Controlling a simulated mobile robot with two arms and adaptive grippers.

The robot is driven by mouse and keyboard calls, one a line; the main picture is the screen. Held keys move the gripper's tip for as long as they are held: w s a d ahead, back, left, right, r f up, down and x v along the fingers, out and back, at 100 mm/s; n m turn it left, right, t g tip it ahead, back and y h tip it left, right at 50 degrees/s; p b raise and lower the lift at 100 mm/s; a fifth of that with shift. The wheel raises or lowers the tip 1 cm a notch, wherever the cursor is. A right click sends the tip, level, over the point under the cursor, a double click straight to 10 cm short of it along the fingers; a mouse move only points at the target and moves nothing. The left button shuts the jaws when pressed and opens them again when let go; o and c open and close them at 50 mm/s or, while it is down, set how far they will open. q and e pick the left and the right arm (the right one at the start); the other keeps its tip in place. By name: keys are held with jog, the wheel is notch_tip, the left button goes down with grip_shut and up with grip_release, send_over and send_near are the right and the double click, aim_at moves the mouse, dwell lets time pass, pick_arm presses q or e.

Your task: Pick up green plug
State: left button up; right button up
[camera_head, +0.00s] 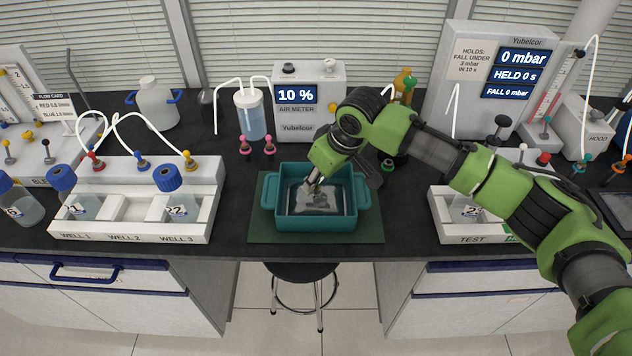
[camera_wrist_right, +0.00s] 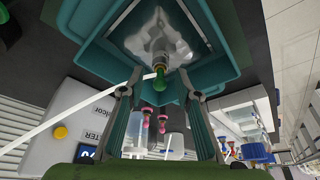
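The bag lies in a teal tub (camera_head: 345,222), whose rim (camera_wrist_right: 90,62) also shows in the wrist view. My right gripper (camera_head: 312,182) reaches down over the tub. In the wrist view its two fingers (camera_wrist_right: 160,76) stand apart on either side of the plug, with a gap visible. In the head view the plug cannot be made out beneath the gripper. My left gripper is not in view.
The tub stands on a green mat (camera_head: 260,228). Behind it are the air meter (camera_head: 310,115), a water bottle (camera_head: 250,118) and pink fittings (camera_head: 270,146). Well racks (camera_head: 190,222) stand left, a test rack (camera_head: 440,222) right.

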grip_shut()
dwell(0.3)
